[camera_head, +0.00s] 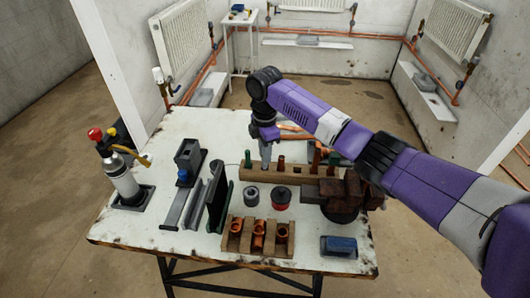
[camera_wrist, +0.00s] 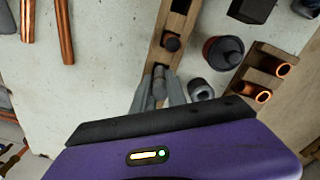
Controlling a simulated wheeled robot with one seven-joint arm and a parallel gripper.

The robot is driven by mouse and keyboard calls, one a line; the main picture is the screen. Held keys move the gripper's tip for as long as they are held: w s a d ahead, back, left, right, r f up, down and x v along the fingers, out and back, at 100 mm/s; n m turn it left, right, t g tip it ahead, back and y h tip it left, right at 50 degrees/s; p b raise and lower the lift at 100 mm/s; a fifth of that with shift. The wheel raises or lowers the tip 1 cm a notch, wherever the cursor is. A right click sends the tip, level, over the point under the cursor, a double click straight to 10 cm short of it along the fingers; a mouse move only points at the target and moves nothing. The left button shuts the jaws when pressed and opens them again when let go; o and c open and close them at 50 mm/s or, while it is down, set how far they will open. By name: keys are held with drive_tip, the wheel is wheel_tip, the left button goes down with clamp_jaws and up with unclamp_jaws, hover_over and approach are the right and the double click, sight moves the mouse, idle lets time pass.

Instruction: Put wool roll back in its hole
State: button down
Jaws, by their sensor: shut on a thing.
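The wool roll (camera_wrist: 159,84) is a thin grey cylinder between the fingers of my gripper (camera_wrist: 158,92) in the wrist view. My gripper (camera_head: 266,147) is shut on it and points down at the wooden block's left part in the head view. The wooden block (camera_head: 300,177) is a long bar with upright items standing in it; it also shows in the wrist view (camera_wrist: 158,54). The roll's lower end is at the block, over or in a hole; I cannot tell which. The hole itself is hidden.
A vise (camera_head: 345,190) stands right.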

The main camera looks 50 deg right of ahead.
drive_tip(key=shift+f+b, duration=0.55)
drive_tip(key=shift+f, duration=0.65)
drive_tip(key=shift+f, duration=0.1)
drive_tip(key=shift+f, duration=0.4)
drive_tip(key=c, duration=1.3)
unclamp_jaws()
drive_tip(key=shift+o, duration=0.2)
drive_tip(key=shift+r, duration=0.15)
